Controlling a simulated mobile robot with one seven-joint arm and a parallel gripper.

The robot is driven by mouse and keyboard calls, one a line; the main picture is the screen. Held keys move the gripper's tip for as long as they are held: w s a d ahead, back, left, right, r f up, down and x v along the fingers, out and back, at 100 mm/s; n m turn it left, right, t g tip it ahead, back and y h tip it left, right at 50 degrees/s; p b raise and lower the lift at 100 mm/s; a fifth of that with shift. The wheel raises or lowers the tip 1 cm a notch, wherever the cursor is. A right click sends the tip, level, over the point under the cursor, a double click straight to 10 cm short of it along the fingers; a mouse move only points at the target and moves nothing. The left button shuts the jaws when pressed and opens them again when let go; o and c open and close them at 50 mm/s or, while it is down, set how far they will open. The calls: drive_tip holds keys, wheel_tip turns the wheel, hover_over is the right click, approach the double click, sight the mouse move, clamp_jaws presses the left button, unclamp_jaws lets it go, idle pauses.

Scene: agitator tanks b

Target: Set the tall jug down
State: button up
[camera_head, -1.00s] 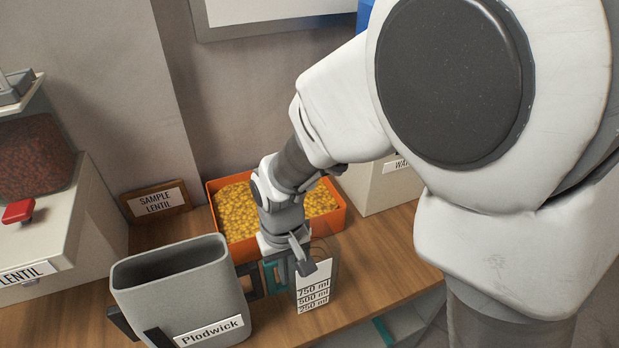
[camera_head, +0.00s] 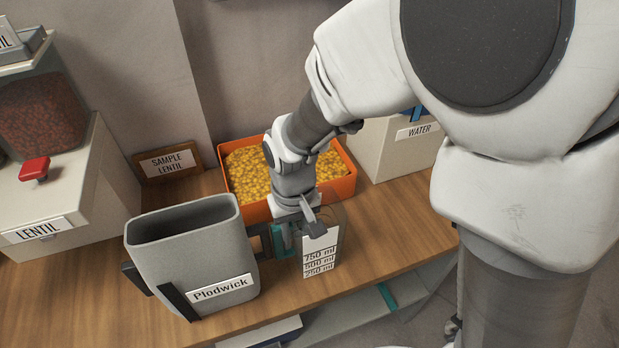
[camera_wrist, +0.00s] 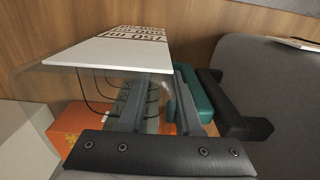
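The tall jug is a clear vessel with a white card marked 750, 500 and 250 ml (camera_head: 319,257) and a teal handle (camera_head: 282,238). It stands upright at the bench; whether its base touches the top is hard to tell. My gripper (camera_head: 309,222) points down at the jug's upper part, close behind the card. In the wrist view my gripper's two grey fingers (camera_wrist: 155,105) sit apart at the jug's near end. The teal handle (camera_wrist: 196,90) lies just right of them. The clear wall makes their grip on the jug unclear.
A grey container labelled Plodwick (camera_head: 195,265) with black handles stands close left of the jug. An orange bin of yellow grains (camera_head: 345,186) is behind. A water box (camera_head: 390,150) and a lentil dispenser (camera_head: 70,235) flank it. Bare bench (camera_head: 400,225) lies right.

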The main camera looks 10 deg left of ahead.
wheel_tip(320, 180, up, 12)
drive_tip(key=f+p, duration=0.1)
drive_tip(key=p, duration=0.1)
drive_tip(key=s+d+r+m+t, duration=0.2)
drive_tip(key=d+r, duration=0.1)
drive_tip(key=d, duration=0.5)
drive_tip(key=s+d+r+m+t, duration=0.1)
drive_tip(key=d+r, duration=0.3)
drive_tip(key=d, duration=0.4)
drive_tip(key=s+d+r+m+t, duration=0.2)
drive_tip(key=d+r+m, duration=0.1)
drive_tip(key=d, duration=0.5)
drive_tip(key=shift+s+r+t, duration=0.3)
drive_tip(key=shift+s+r, duration=0.05)
drive_tip(key=shift+r, duration=0.4)
wheel_tip(320, 180, up, 4)
drive_tip(key=p, duration=0.4)
drive_tip(key=shift+a, duration=0.25)
